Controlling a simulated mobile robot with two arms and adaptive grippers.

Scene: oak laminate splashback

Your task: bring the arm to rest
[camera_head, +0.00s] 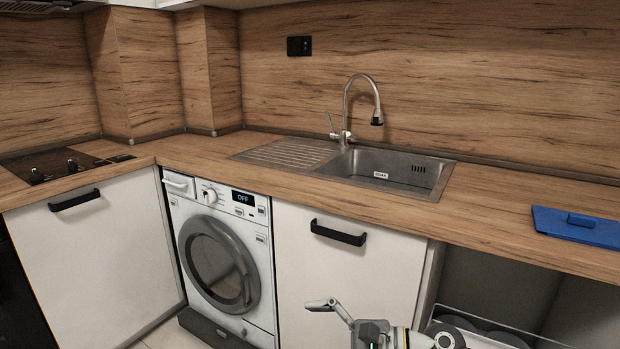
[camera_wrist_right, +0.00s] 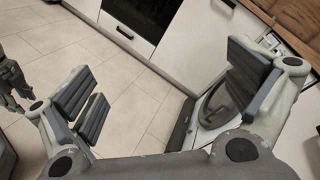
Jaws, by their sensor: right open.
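My right gripper (camera_head: 324,306) shows at the bottom of the head view, in front of the white cabinet door below the sink. My left arm does not show in the head view.
A wooden worktop (camera_head: 200,151) carries a sink (camera_head: 400,170) with a tap, a hob (camera_head: 50,163) and a blue flat object (camera_head: 578,227). Below are a washing machine (camera_head: 222,255) and, at lower right, an open compartment with a rack (camera_head: 500,328). Tiled floor (camera_wrist_right: 130,85) is clear.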

